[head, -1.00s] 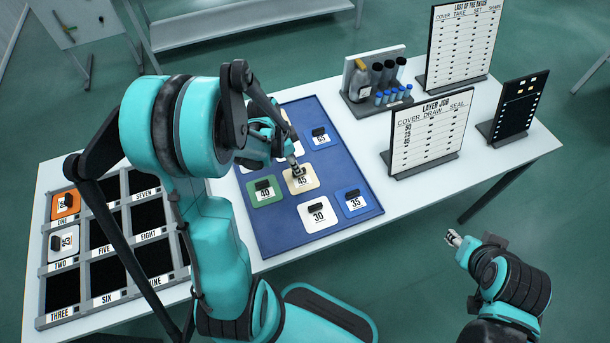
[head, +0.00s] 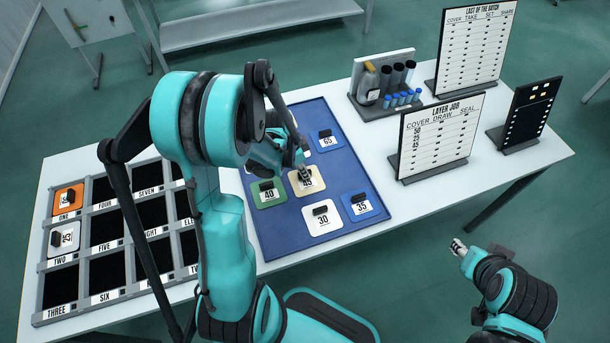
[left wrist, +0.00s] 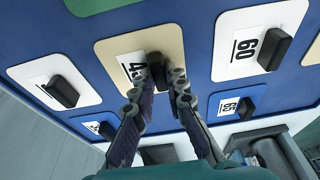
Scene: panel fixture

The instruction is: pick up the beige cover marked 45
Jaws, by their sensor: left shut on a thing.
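The beige cover marked 45 (head: 318,184) sits among other covers on the blue board (head: 285,233), and its beige face also shows in the left wrist view (left wrist: 170,42). My left gripper (head: 306,177) reaches down over it and hides part of its face and number. In the left wrist view, my left gripper's fingers (left wrist: 163,78) are shut on the cover's dark handle (left wrist: 156,66). The cover looks level with its neighbours; I cannot tell any lift. My right gripper (head: 458,248) is off the table's front edge, too small to read.
Close by are the green 40 cover (head: 268,191), white 30 cover (head: 322,219), blue 35 cover (head: 361,206) and white 60 cover (left wrist: 250,28). A slotted rack (head: 80,262) stands left. Bottles (head: 385,85) and the layer job sign (head: 437,137) stand right.

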